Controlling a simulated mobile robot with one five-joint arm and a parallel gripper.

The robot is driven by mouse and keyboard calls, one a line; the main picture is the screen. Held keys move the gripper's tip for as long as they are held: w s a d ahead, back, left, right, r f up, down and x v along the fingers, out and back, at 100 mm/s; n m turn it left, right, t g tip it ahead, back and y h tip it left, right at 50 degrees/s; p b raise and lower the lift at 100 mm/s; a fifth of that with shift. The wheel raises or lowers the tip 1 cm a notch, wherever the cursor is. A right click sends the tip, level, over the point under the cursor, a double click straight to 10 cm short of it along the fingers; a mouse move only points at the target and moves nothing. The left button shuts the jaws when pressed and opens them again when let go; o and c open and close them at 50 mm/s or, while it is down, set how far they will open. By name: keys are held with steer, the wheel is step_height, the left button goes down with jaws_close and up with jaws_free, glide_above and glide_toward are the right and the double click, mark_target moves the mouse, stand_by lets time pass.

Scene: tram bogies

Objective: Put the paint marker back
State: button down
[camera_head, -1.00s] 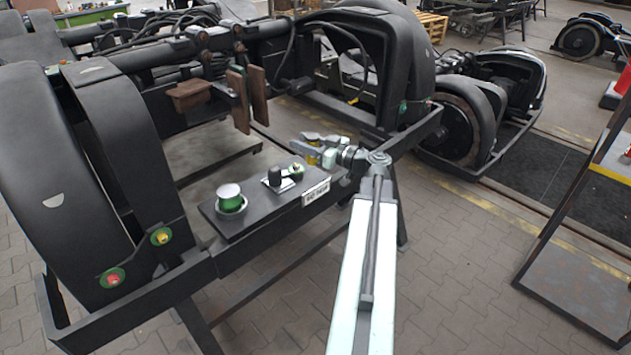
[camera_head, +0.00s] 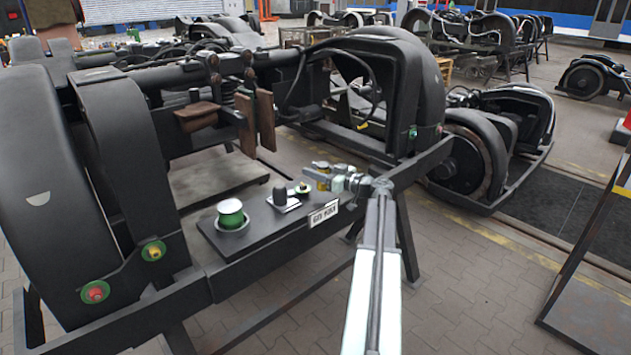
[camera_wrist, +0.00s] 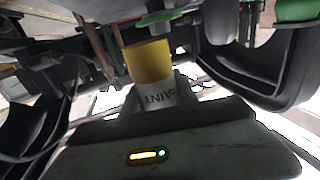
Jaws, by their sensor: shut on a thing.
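The paint marker (camera_wrist: 148,62) is in my gripper; the wrist view shows its yellow part and a white band lettered "PAINT". In the head view the marker is small and mostly hidden by the jaws.
A white label (camera_head: 324,213) is on the board's front edge. A wheel (camera_head: 462,160) stands to the right, and a dark stand (camera_head: 590,275) is at the far right.

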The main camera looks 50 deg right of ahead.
steer(key=shift+w+d+f, duration=0.1)
steer(key=shift+w+d, duration=0.55)
steer(key=shift+w, duration=0.05)
steer(key=shift+f+b, duration=2)
steer(key=shift+b, duration=0.05)
steer(key=c, duration=0.9)
jaws_free()
steer(key=shift+r, duration=0.1)
steer(key=shift+c, duration=0.2)
steer(key=shift+r+p, duration=0.15)
steer(key=shift+p, duration=0.15)
steer(key=shift+s, duration=0.4)
steer(key=s+d, duration=0.2)
steer(key=s, duration=0.9)
steer(key=shift+d, duration=0.1)
